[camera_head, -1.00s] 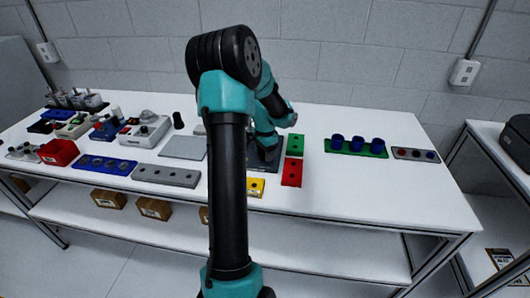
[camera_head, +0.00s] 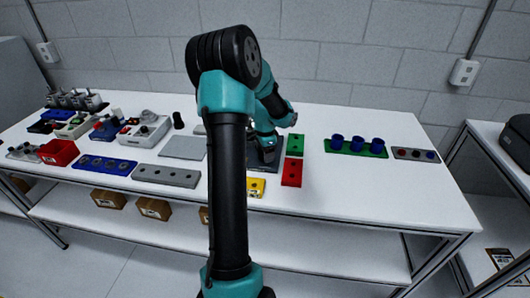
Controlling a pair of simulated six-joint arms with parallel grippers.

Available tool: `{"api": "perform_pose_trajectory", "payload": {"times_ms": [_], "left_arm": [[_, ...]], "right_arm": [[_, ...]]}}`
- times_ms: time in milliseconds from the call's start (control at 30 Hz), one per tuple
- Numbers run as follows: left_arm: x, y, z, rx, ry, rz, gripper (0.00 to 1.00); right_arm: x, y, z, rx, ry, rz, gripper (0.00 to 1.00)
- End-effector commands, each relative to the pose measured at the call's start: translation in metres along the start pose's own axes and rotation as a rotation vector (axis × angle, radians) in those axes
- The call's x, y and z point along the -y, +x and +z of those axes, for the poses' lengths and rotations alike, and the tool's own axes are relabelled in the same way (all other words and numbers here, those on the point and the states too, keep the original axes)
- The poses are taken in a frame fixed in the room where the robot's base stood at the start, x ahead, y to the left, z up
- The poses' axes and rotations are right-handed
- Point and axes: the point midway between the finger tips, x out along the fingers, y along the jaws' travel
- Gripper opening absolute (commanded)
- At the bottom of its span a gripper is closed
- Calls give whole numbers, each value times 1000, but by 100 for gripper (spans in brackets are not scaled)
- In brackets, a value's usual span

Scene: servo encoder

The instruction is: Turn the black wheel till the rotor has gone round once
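My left gripper (camera_head: 268,156) points down over a dark base plate (camera_head: 257,187) near the middle of the table. My teal and black arm stands in front and covers much of this spot. The black wheel and the rotor cannot be made out; they may be hidden behind my arm and gripper. The gripper's fingers are dark and small, so I cannot tell whether they are open or shut on something. My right gripper is not in view.
Green (camera_head: 295,145), red (camera_head: 292,173) and yellow (camera_head: 256,187) blocks lie close around the gripper. A grey plate (camera_head: 183,147) and a long grey block (camera_head: 166,176) lie left. A green tray with blue cups (camera_head: 356,148) stands right. The table's front right is clear.

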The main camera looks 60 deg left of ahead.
Motion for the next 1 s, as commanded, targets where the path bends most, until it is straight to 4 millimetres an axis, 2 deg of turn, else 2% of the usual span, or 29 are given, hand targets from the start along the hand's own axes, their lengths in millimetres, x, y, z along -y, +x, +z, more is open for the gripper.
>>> {"api": "perform_pose_trajectory", "payload": {"times_ms": [33,133,400,567,767,1000], "left_arm": [[0,0,0,0,0,0,72],[0,0,0,1,0,1,80],[0,-1,0,1,0,1,80],[0,-10,0,0,0,0,80],[0,-40,-1,-2,-1,-2,80],[0,-86,-1,-2,0,-1,80]], "right_arm": [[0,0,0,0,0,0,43],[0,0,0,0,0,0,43],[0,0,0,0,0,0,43],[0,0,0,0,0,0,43],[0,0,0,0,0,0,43],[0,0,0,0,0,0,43]]}}
